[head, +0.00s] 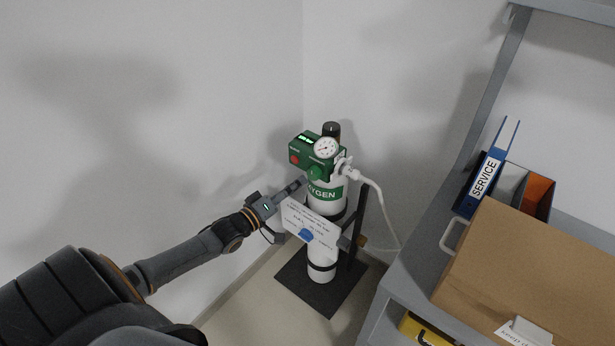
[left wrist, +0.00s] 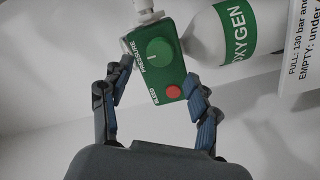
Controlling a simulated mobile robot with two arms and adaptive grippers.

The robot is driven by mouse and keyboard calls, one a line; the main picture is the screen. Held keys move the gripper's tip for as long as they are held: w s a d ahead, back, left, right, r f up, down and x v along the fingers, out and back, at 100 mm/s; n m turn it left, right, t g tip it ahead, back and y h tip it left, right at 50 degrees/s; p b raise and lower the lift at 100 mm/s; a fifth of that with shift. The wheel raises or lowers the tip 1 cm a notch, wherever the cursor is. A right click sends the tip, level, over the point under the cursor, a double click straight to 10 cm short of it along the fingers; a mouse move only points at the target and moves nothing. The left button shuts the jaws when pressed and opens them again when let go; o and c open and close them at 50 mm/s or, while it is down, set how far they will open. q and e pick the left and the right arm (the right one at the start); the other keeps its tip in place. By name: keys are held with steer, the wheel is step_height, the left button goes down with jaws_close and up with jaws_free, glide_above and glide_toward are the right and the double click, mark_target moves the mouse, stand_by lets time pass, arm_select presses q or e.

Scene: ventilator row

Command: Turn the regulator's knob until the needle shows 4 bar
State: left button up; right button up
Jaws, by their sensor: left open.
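The green regulator (head: 304,151) sits on top of the white oxygen cylinder (head: 321,272) in the corner. Its round white gauge (head: 326,148) faces me, but the needle is too small to read. The green knob (head: 316,172) is on the regulator's front; in the left wrist view the knob (left wrist: 160,52) shows a white mark beside the word PRESSURE. A red BLEED button (left wrist: 173,91) is beside it. My left gripper (head: 287,208) is open and empty, just left of the cylinder and below the regulator. In the left wrist view its fingers (left wrist: 158,74) appear either side of the regulator. My right gripper is not in view.
A white sign (head: 311,228) hangs in front of the cylinder, close to my left gripper. A white hose (head: 379,198) runs from the regulator's right. Walls stand close behind and left. A grey shelf (head: 405,277) at right holds a cardboard box (head: 535,270) and a blue SERVICE binder (head: 484,178).

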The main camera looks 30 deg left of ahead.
mark_target(310, 174)
arm_select(q)
steer(key=shift+w+d, duration=0.15)
steer(key=shift+w, duration=0.75)
steer(key=shift+w+d, duration=0.2)
steer(key=shift+w, duration=0.7)
steer(key=shift+w+d, duration=0.15)
steer(key=shift+w, duration=0.75)
steer(key=c, duration=1.2)
